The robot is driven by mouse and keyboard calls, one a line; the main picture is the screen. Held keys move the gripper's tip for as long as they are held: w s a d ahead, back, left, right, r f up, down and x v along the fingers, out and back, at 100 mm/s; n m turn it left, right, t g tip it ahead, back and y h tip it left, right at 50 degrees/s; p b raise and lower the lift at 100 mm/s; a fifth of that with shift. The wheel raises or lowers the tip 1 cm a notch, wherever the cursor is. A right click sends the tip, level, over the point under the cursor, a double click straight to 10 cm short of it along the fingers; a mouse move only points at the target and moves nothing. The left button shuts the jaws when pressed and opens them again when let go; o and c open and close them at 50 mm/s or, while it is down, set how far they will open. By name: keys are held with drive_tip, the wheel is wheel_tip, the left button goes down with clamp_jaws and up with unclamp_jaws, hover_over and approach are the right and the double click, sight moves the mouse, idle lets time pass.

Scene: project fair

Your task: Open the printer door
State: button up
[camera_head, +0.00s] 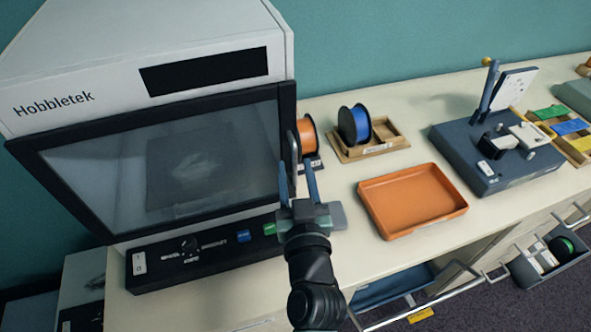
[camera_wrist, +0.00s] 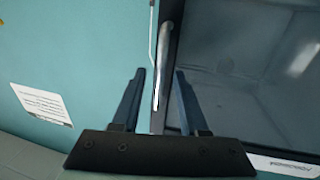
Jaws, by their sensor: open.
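The printer (camera_head: 200,55) is a white box marked "Hobbletek" at the left in the head view. Its door (camera_head: 170,160) is a dark-framed glass panel that looks closed. The door handle (camera_head: 294,150) is an upright metal bar at the door's right edge. In the wrist view the handle (camera_wrist: 168,55) runs down between my fingers, with the dark door (camera_wrist: 260,80) to its right. My gripper (camera_head: 300,172) is open, one finger on each side of the handle's lower part. I cannot tell whether either finger touches it.
An orange spool (camera_head: 307,135), a blue spool (camera_head: 354,124) in a wooden tray, and an orange tray (camera_head: 412,200) stand right of the printer. A dark blue device (camera_head: 490,155) is farther right. Drawers below the counter (camera_head: 350,250) stand open.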

clamp_jaws()
idle(1.3)
